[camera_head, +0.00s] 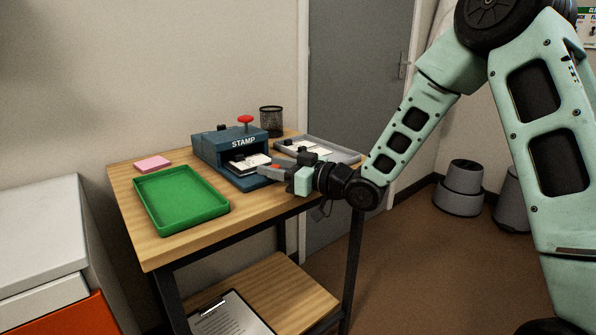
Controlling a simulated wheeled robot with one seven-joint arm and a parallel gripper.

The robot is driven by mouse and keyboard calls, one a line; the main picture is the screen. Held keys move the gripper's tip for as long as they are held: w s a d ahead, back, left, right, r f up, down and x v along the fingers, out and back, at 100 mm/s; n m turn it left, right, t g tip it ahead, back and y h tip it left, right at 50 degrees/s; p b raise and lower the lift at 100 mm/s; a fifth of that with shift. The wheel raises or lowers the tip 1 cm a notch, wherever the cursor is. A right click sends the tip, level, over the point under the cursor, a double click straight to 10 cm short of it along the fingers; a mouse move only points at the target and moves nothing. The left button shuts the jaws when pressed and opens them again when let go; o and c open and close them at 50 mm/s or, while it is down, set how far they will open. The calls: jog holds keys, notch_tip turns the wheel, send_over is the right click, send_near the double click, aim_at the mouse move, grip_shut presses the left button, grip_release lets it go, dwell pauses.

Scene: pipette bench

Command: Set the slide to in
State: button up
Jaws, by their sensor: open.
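A blue stamp machine (212,150) marked STAMP, with a red knob (245,119) on top, stands on the wooden table. A tray-like slide (250,180) with white cards (250,162) on it sticks out of its front opening. How far the slide is out is hard to tell. My gripper (272,172) is open at the slide's right front side, its fingers pointing left toward the machine. Whether the fingers touch the slide cannot be told; the gripper hides part of that side.
A green tray (180,222) lies at the table's front left, with a pink pad (153,163) behind it. A grey tray (345,155) with white cards lies behind my gripper. A black mesh cup (271,121) stands at the back. A clipboard (230,312) lies on the lower shelf.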

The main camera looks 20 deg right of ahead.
jog(key=p+v, duration=0.2)
jog(key=v, duration=1.5)
jog(key=shift+o, duration=0.3)
